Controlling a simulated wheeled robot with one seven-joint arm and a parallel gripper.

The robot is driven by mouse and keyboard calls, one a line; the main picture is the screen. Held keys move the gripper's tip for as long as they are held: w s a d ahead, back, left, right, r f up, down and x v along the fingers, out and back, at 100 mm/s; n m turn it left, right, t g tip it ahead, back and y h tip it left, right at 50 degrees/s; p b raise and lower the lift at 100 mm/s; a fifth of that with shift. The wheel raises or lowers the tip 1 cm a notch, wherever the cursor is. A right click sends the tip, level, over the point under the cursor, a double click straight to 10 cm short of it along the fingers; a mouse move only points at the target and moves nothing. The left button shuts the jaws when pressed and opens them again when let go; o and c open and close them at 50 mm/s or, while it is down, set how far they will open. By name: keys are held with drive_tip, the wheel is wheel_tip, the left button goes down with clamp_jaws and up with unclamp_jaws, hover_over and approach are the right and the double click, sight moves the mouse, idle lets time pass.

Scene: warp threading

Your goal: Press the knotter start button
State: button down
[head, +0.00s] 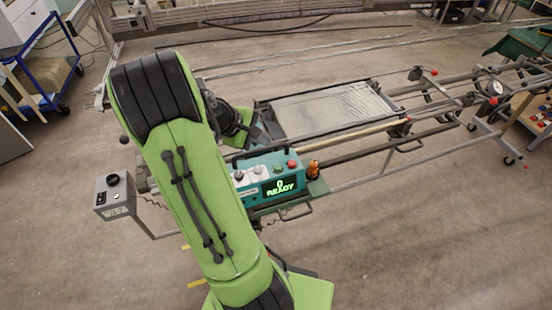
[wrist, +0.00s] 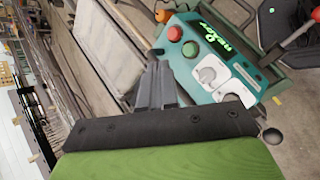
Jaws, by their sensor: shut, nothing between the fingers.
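The knotter is a teal box (head: 262,180) whose green display reads "0 READY". It also shows in the wrist view (wrist: 232,90). In the head view the green button (head: 277,169) sits left of the red button (head: 292,164). My gripper (wrist: 157,68) is shut and empty, with its dark fingers beside the button end of the box, apart from the buttons as far as I can tell. In the head view my arm hides the box's left end.
An orange item (head: 313,170) stands at the box's right end. Behind is a frame with a pale warp sheet (head: 330,108) and long rails. A grey control box (head: 115,195) on a post stands at left. The floor in front is open.

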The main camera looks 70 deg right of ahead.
sight(275, 168)
drive_tip(key=s+d, duration=0.1)
drive_tip(key=s+d+g, duration=0.1)
drive_tip(key=s, duration=0.1)
drive_tip(key=shift+f, duration=0.2)
wheel_tip(275, 168, down, 9)
drive_tip(key=b, duration=0.8)
drive_tip(key=shift+a+r, duration=0.1)
drive_tip(key=shift+r, duration=0.05)
drive_tip(key=shift+f, duration=0.2)
idle(1.3)
drive_tip(key=shift+f, duration=0.3)
